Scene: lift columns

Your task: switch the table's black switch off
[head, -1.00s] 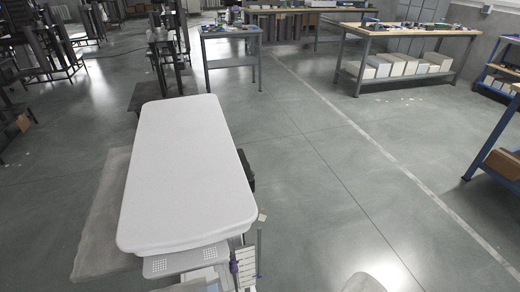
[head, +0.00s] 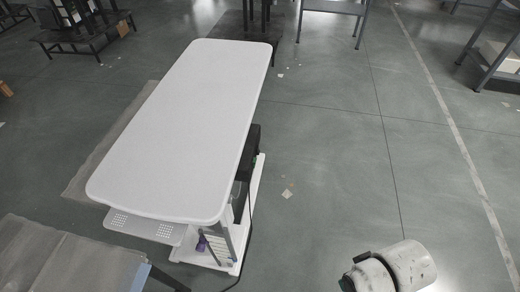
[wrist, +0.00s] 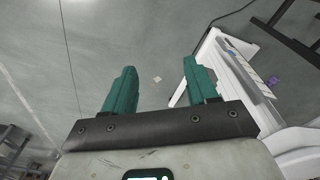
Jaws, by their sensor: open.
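The white-topped table (head: 185,125) stands left of centre in the head view. A dark box (head: 252,150) is partly visible under its right edge. I cannot make out a black switch in either view. My gripper (wrist: 159,67) is open and empty, its two green fingers apart over the grey floor. In the wrist view a white frame (wrist: 228,75), likely part of the table's base, lies to the right of the fingers. No contact shows. The gripper itself is not visible in the head view, where only a white part of my arm shows at lower right.
A perforated shelf (head: 146,229) and a white foot (head: 240,257) lie below the near end of the tabletop. A dark cable (head: 248,240) runs to the floor. A grey surface (head: 65,262) fills the lower left.

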